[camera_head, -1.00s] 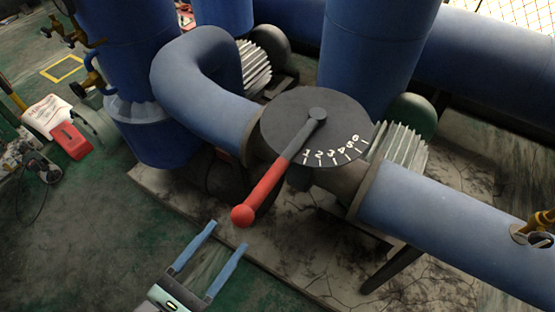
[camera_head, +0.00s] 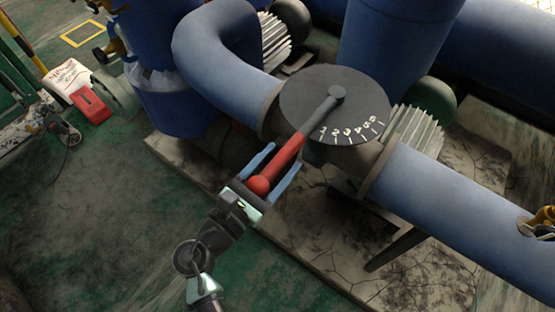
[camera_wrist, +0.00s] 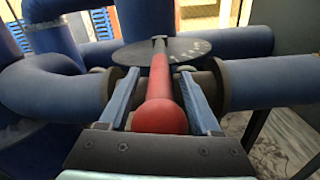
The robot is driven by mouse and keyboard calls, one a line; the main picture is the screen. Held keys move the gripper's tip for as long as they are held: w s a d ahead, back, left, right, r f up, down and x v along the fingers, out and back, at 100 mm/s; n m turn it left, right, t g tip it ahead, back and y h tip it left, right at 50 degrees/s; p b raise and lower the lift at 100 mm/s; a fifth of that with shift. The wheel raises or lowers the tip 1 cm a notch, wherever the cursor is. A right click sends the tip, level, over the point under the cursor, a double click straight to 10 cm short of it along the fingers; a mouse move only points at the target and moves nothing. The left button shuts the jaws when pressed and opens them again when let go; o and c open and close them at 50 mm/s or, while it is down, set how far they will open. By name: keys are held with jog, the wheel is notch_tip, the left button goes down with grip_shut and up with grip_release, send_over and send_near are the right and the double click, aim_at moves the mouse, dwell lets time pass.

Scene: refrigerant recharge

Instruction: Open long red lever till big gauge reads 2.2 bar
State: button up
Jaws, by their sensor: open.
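The long red lever (camera_head: 288,155) has a red grip with a ball end and a grey arm pivoting on a dark round dial (camera_head: 318,92). The dial has white numbers along its front right edge, and the lever lies near the 1. My gripper (camera_head: 273,167) is open, with one blue finger on each side of the red grip. In the wrist view the lever (camera_wrist: 161,85) runs between the open fingers (camera_wrist: 160,98), with its ball close to the palm. I cannot tell whether a finger touches it. The big gauge is not recognisable in view.
Blue pipes (camera_head: 440,200) run on both sides of the dial, and a blue tank (camera_head: 395,50) stands behind it. A red box (camera_head: 91,105) and a white paper lie at the left. Green floor in front is clear.

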grip_shut()
dwell(0.3)
dwell(1.1)
